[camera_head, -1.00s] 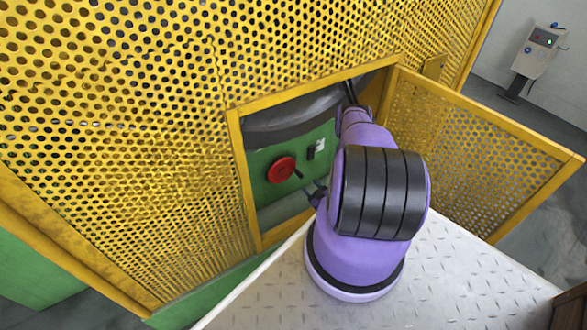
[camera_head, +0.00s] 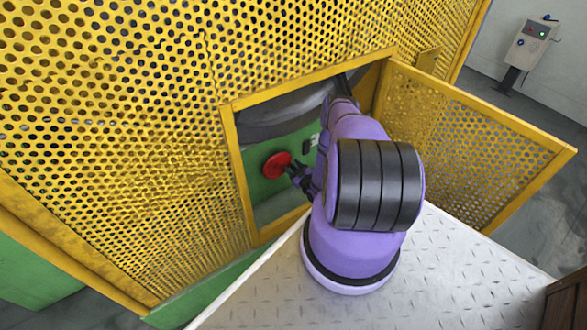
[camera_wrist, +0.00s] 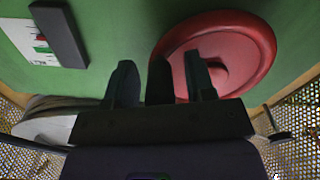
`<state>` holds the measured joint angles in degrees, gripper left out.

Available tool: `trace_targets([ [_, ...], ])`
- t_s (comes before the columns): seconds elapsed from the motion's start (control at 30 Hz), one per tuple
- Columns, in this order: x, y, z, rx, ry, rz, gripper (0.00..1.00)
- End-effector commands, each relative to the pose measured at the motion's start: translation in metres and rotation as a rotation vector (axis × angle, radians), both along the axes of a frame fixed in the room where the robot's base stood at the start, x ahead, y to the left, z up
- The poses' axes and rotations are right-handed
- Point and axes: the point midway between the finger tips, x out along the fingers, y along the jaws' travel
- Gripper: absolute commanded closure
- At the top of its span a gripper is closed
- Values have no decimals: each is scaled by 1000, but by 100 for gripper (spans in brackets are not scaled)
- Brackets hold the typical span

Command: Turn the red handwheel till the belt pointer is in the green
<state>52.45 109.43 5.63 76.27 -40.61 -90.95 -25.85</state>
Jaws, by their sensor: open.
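The red handwheel (camera_head: 276,165) is on the green panel inside the guard opening. In the wrist view its red disc (camera_wrist: 242,50) fills the upper right. My gripper (camera_head: 297,172) is at the wheel's right side. In the wrist view my gripper (camera_wrist: 160,72) is open, with one finger overlapping the wheel in the picture. A dark upright piece (camera_wrist: 160,80) shows between the fingers, seemingly the wheel's handle; contact cannot be told. A white scale plate (camera_wrist: 22,38) with red and green marks lies at upper left, partly covered by a black bar (camera_wrist: 58,32). The pointer's reading cannot be told.
Yellow perforated guarding (camera_head: 120,120) surrounds the opening, and its yellow frame (camera_head: 238,175) is close to my arm. The guard door (camera_head: 475,150) stands open at right. A tread-plate surface (camera_head: 440,270) is at lower right. A control box (camera_head: 530,45) stands far back right.

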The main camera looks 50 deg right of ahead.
Motion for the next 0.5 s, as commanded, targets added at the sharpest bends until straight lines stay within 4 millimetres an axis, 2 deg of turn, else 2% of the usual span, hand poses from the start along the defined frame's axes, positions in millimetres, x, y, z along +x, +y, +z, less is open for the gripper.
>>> trace_targets([
  [0.07,0,0,0,0,0,0,50],
  [0.1,0,0,0,0,0,0,55],
  [0.3,0,0,0,0,0,0,100],
  [0.5,0,0,0,4,-1,0,100],
])
